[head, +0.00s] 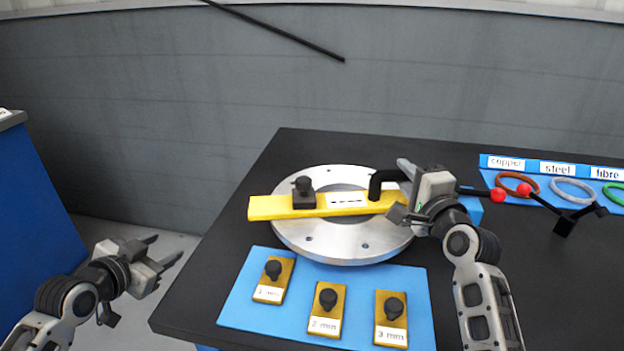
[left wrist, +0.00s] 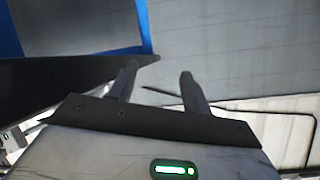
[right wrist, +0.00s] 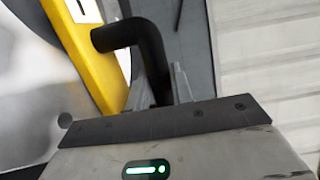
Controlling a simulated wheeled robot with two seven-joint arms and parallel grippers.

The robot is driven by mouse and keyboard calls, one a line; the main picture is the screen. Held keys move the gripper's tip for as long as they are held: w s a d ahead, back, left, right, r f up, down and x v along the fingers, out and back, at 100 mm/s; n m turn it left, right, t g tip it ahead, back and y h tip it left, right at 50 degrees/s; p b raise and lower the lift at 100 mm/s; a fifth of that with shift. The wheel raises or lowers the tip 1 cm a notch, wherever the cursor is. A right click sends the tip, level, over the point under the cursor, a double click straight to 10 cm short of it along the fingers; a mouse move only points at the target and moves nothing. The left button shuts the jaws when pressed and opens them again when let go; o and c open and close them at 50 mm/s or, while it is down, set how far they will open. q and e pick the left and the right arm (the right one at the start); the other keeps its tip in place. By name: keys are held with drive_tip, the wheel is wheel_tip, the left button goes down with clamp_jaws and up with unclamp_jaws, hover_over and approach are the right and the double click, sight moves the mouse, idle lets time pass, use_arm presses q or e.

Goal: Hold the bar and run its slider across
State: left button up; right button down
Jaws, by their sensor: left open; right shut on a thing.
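A yellow bar (head: 265,207) lies across a round metal flange (head: 345,245) on the black table. A black slider (head: 304,198) with a knob sits on the bar toward its left end. A black bent handle (head: 378,183) rises from the bar's right part. My right gripper (head: 398,190) is shut on this handle; the right wrist view shows the handle (right wrist: 135,32) running down between the fingers beside the yellow bar (right wrist: 80,50). My left gripper (head: 165,255) is open and empty, off the table's left edge; its spread fingers (left wrist: 158,80) show in the left wrist view.
A blue mat (head: 245,300) at the table's front holds three brass blocks with black knobs, labelled 1 mm (head: 273,280), 2 mm (head: 326,310) and 3 mm (head: 390,320). Copper (head: 515,184), steel (head: 572,190) and fibre rings lie at the right.

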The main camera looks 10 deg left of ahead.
use_arm(q)
drive_tip(key=w+d+r+m+h, duration=0.4)
drive_tip(key=w+d+r+m, duration=0.15)
drive_tip(key=w+r, duration=0.35)
drive_tip(key=g+h, duration=0.5)
drive_tip(key=h, duration=0.1)
approach(304, 179)
drive_tip(key=x, duration=1.2)
drive_tip(key=shift+a, duration=0.1)
